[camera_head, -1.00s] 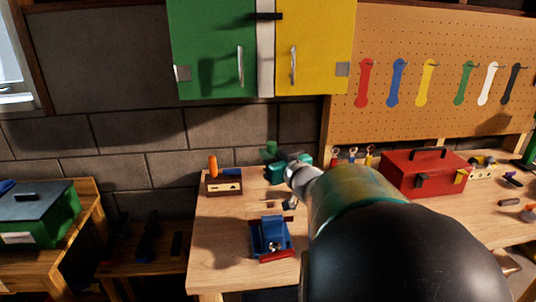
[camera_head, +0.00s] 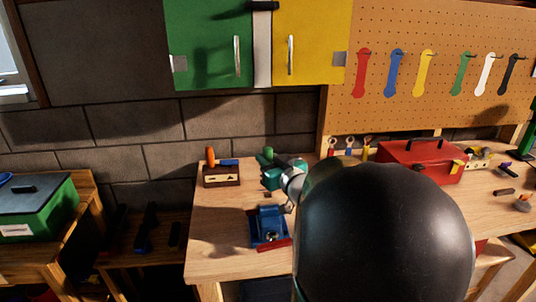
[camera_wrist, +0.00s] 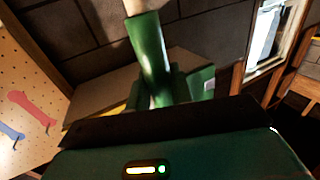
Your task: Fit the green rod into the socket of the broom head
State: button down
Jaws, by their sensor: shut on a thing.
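The green rod (camera_wrist: 148,50) rises from between my gripper's fingers (camera_wrist: 168,90) in the wrist view, with a pale end at the top edge. My gripper is shut on it. In the head view my teal gripper (camera_head: 270,178) is above the back of the workbench, and a short green part of the rod (camera_head: 267,153) shows over it. A blue vise-like block (camera_head: 268,225) with a red strip (camera_head: 273,244) at its foot is on the bench in front of the gripper. I cannot make out the broom head or its socket for certain.
A wooden block with an orange-handled tool (camera_head: 221,176) stands left of my gripper. A red toolbox (camera_head: 420,165) is to the right. Green and yellow cabinets (camera_head: 312,45) hang above. The bench's left front is clear. My arm hides much of the bench.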

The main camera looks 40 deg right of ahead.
jog(key=shift+f, duration=1.85)
jog(key=shift+f, duration=0.75)
jog(key=c, duration=1.1)
grip_release()
jog(key=shift+c, duration=0.2)
jog(key=shift+s+a, duration=0.1)
